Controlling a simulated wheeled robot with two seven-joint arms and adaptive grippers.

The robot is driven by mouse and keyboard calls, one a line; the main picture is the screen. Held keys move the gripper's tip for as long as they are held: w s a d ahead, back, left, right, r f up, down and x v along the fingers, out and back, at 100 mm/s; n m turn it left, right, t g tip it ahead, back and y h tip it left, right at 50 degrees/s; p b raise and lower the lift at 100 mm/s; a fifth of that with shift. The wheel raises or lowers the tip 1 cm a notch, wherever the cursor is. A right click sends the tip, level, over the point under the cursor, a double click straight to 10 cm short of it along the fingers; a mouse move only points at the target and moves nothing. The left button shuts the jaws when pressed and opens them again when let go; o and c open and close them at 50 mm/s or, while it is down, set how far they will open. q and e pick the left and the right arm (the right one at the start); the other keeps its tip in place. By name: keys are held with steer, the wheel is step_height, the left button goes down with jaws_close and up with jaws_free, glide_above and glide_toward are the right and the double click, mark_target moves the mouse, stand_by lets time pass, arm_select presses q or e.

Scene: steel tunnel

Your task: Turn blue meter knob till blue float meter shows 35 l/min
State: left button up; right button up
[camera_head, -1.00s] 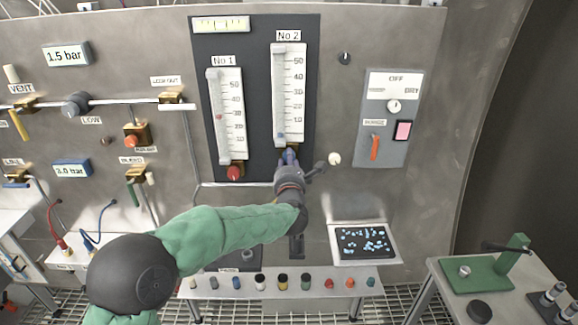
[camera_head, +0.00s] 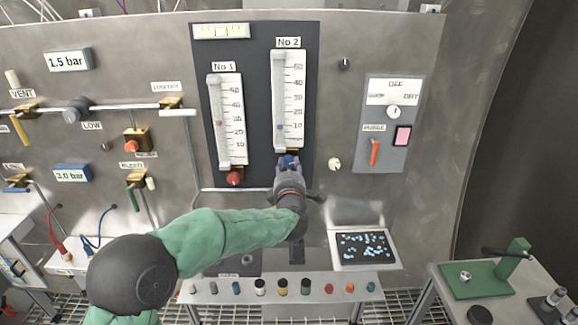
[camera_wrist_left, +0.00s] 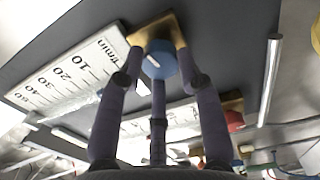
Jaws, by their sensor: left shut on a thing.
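The blue float meter is the No 2 meter (camera_head: 290,95), a white upright tube with a scale on a dark panel. Its small blue float (camera_head: 280,127) sits low, at about the 10 mark. The blue meter knob (camera_wrist_left: 159,60) is at the meter's brass lower block, and my left gripper's fingers surround it in the left wrist view. My left gripper (camera_head: 289,170) is shut on the knob, which it partly covers in the head view. My right gripper is not in view.
The No 1 meter (camera_head: 226,120), with a red float and red knob (camera_head: 234,179), stands close on the left. A white knob (camera_head: 334,164) and a grey switch box (camera_head: 388,120) are on the right. A shelf of several coloured knobs (camera_head: 210,296) lies below.

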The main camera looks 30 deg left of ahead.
arm_select(q)
steer(key=m+p, duration=0.1)
steer(key=m, duration=0.3)
steer(key=shift+f+m+p, duration=0.1)
steer(key=shift+m+p, duration=0.2)
steer(key=shift+p, duration=0.05)
steer(key=m+p, duration=0.2)
steer(key=m, duration=0.3)
steer(key=shift+p, duration=0.35)
steer(key=m+p, duration=0.2)
steer(key=m, duration=0.3)
steer(key=m+p, duration=0.2)
steer(key=m, duration=0.2)
steer(key=shift+m+p, duration=0.3)
steer(key=shift+p, duration=0.1)
steer(key=o, duration=1.1)
steer(key=shift+o, duration=0.2)
